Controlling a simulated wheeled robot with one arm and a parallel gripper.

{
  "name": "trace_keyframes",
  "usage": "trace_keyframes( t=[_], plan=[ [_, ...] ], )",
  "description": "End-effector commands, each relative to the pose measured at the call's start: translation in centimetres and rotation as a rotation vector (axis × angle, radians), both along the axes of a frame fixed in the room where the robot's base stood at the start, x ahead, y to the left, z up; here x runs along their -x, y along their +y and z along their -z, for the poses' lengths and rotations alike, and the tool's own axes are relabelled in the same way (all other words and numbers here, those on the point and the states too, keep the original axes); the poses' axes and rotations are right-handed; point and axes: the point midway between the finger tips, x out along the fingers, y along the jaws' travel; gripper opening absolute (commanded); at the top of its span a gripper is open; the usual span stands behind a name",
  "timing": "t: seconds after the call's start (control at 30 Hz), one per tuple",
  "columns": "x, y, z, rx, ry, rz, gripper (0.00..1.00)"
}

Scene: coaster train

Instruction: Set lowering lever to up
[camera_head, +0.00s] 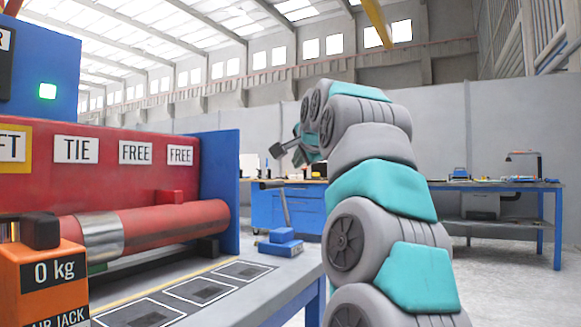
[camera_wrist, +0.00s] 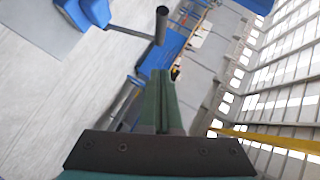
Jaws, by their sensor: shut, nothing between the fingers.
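The lowering lever appears to be the grey rod with a dark cross-grip (camera_head: 268,185) above a blue block (camera_head: 281,242) on the bench. It stands roughly upright, leaning slightly left in the head view. In the wrist view its grip (camera_wrist: 161,25) and rod (camera_wrist: 131,33) show at the top, with part of the blue base (camera_wrist: 84,12) at the top left. My gripper (camera_wrist: 162,74) has its green fingers together and empty. In the wrist view the fingertips point toward the grip, with a visible gap. In the head view my arm's end is above the lever, its fingers not clear.
A red machine with a roller (camera_head: 160,222) and a blue end panel (camera_head: 220,185) stands left of the lever. An orange air jack (camera_head: 45,285) is at the front left. Blue workbenches (camera_head: 500,187) stand farther back. The air around the lever looks free.

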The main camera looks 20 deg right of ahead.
Motion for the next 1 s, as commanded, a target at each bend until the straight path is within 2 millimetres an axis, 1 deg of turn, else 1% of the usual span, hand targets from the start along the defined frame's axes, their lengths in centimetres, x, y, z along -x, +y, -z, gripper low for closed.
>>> trace_keyframes(
  t=[0.03, 0.2, 0.6, 0.7, 0.8, 1.0],
  plan=[
    [-0.7, -0.1, 0.2, 0.0, 0.001, 0.0, 0.0],
    [-3.2, -0.5, 1.1, -0.002, 0.003, -0.001, 0.0],
    [-8.3, -1.4, 2.8, -0.001, 0.005, 0.001, 0.0],
    [-9.4, -0.5, 3.8, 0.001, 0.004, -0.001, 0.0],
    [-10.1, 0.2, 4.2, 0.001, 0.003, -0.002, 0.0],
    [-10.8, 0.8, 4.6, 0.0, 0.001, -0.001, 0.0]
  ],
)
